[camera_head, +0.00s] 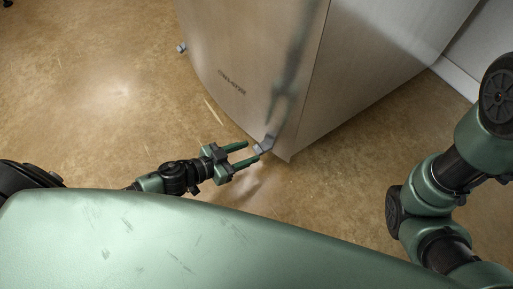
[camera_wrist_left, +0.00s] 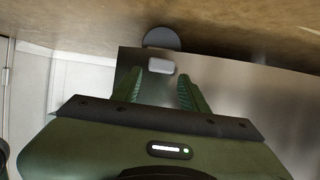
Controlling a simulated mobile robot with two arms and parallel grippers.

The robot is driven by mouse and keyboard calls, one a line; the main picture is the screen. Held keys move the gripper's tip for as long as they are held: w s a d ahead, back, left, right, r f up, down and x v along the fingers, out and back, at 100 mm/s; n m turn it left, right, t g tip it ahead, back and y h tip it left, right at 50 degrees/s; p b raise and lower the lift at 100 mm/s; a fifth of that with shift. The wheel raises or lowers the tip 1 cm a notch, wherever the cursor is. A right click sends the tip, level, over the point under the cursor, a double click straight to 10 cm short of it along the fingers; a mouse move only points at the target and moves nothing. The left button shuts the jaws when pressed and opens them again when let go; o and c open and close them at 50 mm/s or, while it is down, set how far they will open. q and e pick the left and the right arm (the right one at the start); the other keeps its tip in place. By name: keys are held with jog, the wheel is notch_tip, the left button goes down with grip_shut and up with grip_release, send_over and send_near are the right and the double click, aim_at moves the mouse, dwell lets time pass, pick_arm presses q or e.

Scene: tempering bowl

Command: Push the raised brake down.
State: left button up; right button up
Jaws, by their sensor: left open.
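A small light-grey brake lever (camera_head: 265,145) sticks out at the bottom near corner of the metal machine (camera_head: 325,90). It appears tilted up. A second grey brake (camera_head: 181,48) shows at the machine's far left bottom corner; its angle is too small to tell. My left gripper (camera_head: 252,151) is open, with its green fingertips just short of the near brake. In the left wrist view the brake's pale pad (camera_wrist_left: 160,66) lies just beyond the fingertips (camera_wrist_left: 168,76), nearer the left one. Contact cannot be told. My right gripper is out of view.
A dark round caster (camera_wrist_left: 162,38) sits behind the brake pad in the left wrist view. The brown floor (camera_head: 110,95) is clear left of the machine. A white wall base (camera_head: 455,78) runs behind it at right. My right arm is at the right edge.

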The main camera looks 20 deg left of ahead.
aim_at(257, 149)
pick_arm(q)
jog(key=shift+b+x, duration=0.6)
jog(key=shift+x, duration=1.45)
jog(key=shift+c, duration=0.3)
grip_shut()
